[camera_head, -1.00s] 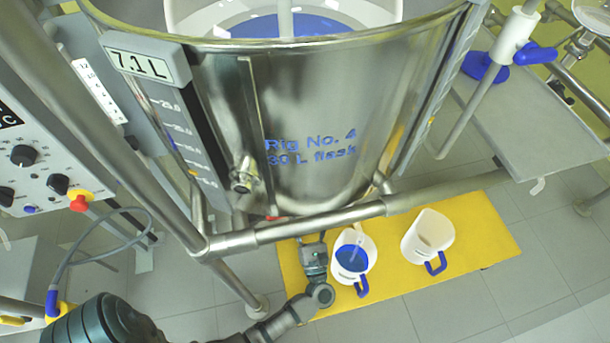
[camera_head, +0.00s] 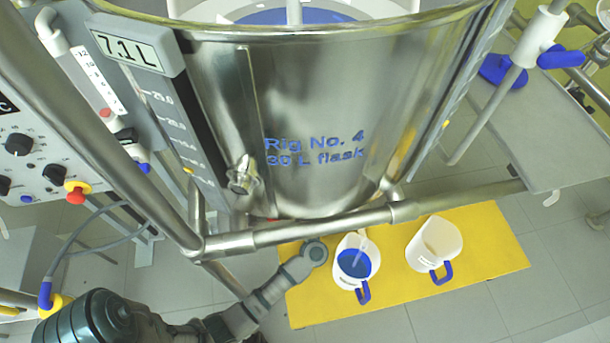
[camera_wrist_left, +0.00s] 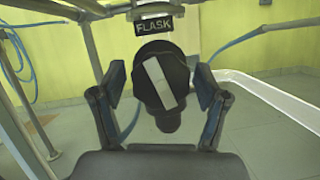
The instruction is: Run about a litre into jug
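The steel vessel (camera_head: 310,120), marked Rig No. 4 30 L flask, has a display (camera_head: 128,50) reading 7.1 L. A white jug (camera_head: 347,243) with a blue handle stands below it, holding blue liquid (camera_head: 354,263); a pale thin streak reaches into it. A second white jug (camera_head: 433,245) stands to its right with no blue liquid visible. In the left wrist view, my left gripper (camera_wrist_left: 160,85) has its fingers apart on either side of a dark valve knob (camera_wrist_left: 160,112) with a tilted white bar, under a FLASK label (camera_wrist_left: 158,25). Gaps show beside the knob. My right gripper is out of view.
The jugs stand on a yellow mat (camera_head: 490,245). A steel frame tube (camera_head: 300,228) crosses in front of the vessel's base. A control panel (camera_head: 40,150) with a red button is at left. A grey shelf (camera_head: 550,130) is at right.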

